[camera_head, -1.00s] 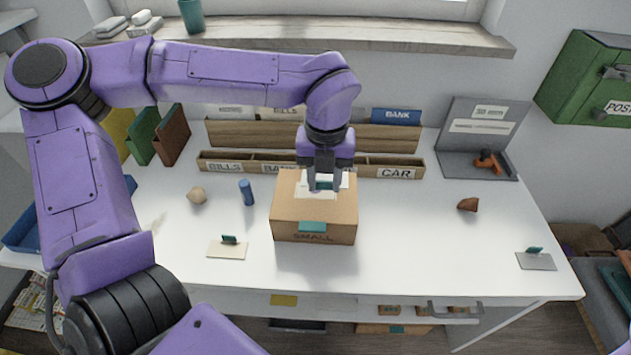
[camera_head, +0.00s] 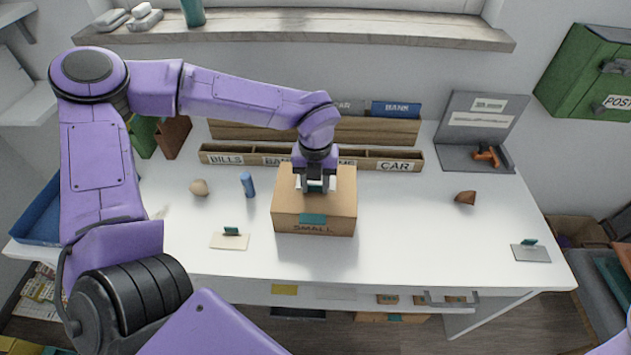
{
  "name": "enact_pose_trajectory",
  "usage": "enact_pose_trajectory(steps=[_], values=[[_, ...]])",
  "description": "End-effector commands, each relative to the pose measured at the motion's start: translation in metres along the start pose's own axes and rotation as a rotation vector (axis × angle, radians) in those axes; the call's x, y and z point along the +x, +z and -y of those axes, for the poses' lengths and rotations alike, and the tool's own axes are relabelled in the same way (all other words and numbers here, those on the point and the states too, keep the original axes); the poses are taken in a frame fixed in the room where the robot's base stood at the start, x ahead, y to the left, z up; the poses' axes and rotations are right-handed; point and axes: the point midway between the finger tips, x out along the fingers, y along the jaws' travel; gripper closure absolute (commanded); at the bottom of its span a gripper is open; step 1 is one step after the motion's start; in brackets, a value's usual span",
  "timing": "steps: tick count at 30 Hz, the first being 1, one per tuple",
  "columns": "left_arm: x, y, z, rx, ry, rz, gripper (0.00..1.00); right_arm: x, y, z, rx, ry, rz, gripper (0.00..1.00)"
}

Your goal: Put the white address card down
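My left gripper (camera_head: 316,190) points down over the top of the brown cardboard box (camera_head: 314,218) marked SMALL. Its fingers are close around a small teal and white piece, the tab of the white address card (camera_head: 316,185). Most of this card is hidden by the gripper. I cannot tell whether it touches the box top. Another pale card (camera_head: 229,242) with a teal tab lies flat on the desk, left of the box. A grey card (camera_head: 531,253) with a teal tab lies at the right front. My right gripper is out of view.
Behind the box stands a wooden sorter rack (camera_head: 220,158) with labelled slots. A blue cylinder (camera_head: 248,184) and a beige lump (camera_head: 199,188) lie to the left, a brown piece (camera_head: 465,198) to the right.

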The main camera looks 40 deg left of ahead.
Motion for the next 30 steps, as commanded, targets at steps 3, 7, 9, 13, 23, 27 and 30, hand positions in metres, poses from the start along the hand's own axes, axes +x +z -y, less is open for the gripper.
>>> enact_pose_trajectory(steps=[3, 7, 9, 13, 23, 27, 30], values=[[0.0, 0.0, 0.0, 0.0, 0.001, -0.001, 0.38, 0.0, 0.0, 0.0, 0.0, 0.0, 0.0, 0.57], [0.0, 0.0, 0.0, 0.0, 0.001, -0.001, 0.38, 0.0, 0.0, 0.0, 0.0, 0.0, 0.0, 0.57], [-0.003, 0.0, 0.0, 0.0, 0.001, -0.001, 0.38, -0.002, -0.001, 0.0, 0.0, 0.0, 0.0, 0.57], [-0.019, 0.001, 0.0, -0.002, -0.002, 0.003, 0.38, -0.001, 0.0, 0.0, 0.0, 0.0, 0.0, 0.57], [-0.1, 0.0, 0.0, -0.002, -0.001, 0.002, 0.38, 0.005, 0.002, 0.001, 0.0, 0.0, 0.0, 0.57], [-0.119, 0.0, 0.0, -0.001, 0.0, 0.001, 0.38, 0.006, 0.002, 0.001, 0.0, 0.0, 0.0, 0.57], [-0.123, 0.0, 0.0, 0.0, 0.001, -0.001, 0.38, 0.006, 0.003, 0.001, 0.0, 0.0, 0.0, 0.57]])
